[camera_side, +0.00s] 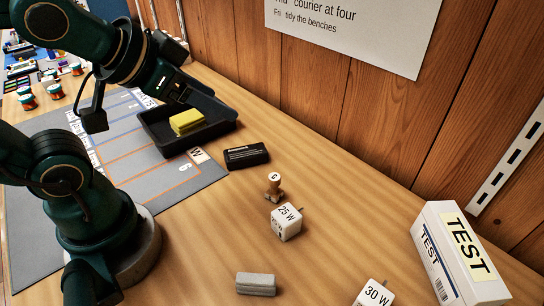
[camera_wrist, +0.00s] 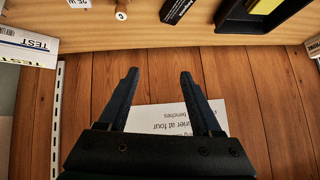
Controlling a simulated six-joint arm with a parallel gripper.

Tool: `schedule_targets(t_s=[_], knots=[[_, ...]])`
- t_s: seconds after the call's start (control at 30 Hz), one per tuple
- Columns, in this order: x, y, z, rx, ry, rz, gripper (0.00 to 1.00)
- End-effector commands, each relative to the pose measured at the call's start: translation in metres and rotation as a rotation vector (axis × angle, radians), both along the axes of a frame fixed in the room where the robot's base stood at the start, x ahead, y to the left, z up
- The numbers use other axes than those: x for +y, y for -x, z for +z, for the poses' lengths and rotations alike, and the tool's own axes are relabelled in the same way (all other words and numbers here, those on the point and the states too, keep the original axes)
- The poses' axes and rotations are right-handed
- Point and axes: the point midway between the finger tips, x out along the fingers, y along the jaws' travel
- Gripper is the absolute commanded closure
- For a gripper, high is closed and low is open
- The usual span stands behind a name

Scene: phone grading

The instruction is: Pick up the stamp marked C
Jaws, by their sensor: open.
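In the side view my wrist is at the upper left, above the black tray, well apart from the stamp; the fingertips are hard to make out there.
A 25 W charger cube (camera_side: 287,222) sits close in front of the stamp. A black box (camera_side: 246,156) lies behind it. The black tray (camera_side: 163,145) holds a yellow sponge (camera_side: 187,122).

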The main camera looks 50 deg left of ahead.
Motion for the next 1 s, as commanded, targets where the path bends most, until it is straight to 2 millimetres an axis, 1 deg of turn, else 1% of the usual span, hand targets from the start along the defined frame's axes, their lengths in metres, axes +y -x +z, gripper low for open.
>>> schedule_targets(t_s=[0.03,0.1,0.17,0.23,0.3,0.37,0.4,0.47,0.57,0.67,0.7,0.77,0.83,1.0], knots=[[0.008,-0.018,0.009,-0.073,-0.067,-0.021,0.34],[0.016,-0.044,0.022,-0.168,-0.166,-0.066,0.34],[0.020,-0.064,0.029,-0.235,-0.242,-0.118,0.34],[0.021,-0.086,0.033,-0.297,-0.321,-0.199,0.34],[0.017,-0.104,0.029,-0.342,-0.380,-0.299,0.34],[0.012,-0.117,0.022,-0.368,-0.408,-0.392,0.34],[0.008,-0.123,0.015,-0.381,-0.415,-0.457,0.34],[0.001,-0.129,0.001,-0.392,-0.410,-0.553,0.34],[-0.011,-0.129,-0.025,-0.398,-0.360,-0.707,0.34],[-0.022,-0.120,-0.053,-0.394,-0.265,-0.842,0.34],[-0.026,-0.114,-0.064,-0.390,-0.216,-0.889,0.34],[-0.030,-0.104,-0.079,-0.385,-0.133,-0.947,0.34],[-0.034,-0.089,-0.094,-0.378,-0.027,-1.000,0.34],[-0.035,-0.057,-0.123,-0.351,0.201,-1.036,0.34]])
